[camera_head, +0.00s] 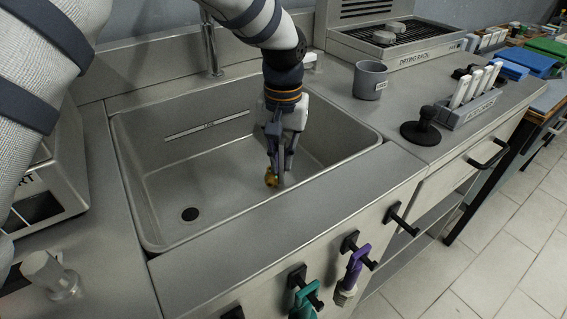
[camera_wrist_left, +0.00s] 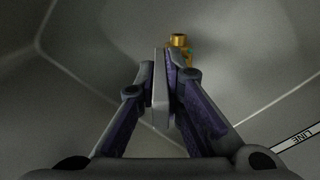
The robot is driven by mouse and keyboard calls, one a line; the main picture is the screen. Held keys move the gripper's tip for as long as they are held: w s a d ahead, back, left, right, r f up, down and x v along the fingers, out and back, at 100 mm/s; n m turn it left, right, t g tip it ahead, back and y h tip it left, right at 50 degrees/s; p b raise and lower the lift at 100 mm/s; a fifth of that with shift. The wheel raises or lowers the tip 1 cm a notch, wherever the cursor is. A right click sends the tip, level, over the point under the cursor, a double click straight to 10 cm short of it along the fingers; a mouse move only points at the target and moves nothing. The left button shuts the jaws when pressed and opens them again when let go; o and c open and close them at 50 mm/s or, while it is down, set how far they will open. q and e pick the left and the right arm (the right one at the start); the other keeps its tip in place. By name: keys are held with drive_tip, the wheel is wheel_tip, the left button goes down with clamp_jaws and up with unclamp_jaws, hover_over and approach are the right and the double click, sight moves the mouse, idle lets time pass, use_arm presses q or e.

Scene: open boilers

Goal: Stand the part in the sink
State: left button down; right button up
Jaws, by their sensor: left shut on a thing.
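The part (camera_head: 271,179) shows as a small rounded brass-coloured piece at my left gripper's fingertips in the head view. In the left wrist view the part (camera_wrist_left: 178,41) shows a gold cylindrical end just beyond the fingers, with a bit of teal beside it. My left gripper (camera_head: 276,172) points down into the sink (camera_head: 205,145) and is shut on the part. The fingers hide much of it, and I cannot tell whether it touches the sink floor. My right gripper is not in view.
The sink floor around my gripper looks clear.

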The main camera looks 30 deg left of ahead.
use_arm(q)
drive_tip(key=shift+f, duration=0.75)
drive_tip(key=shift+f, duration=0.15)
drive_tip(key=c, duration=1.7)
unclamp_jaws()
wheel_tip(320, 180, up, 12)
drive_tip(key=shift+r+p, duration=0.2)
drive_tip(key=shift+p, duration=0.2)
drive_tip(key=shift+f, duration=0.1)
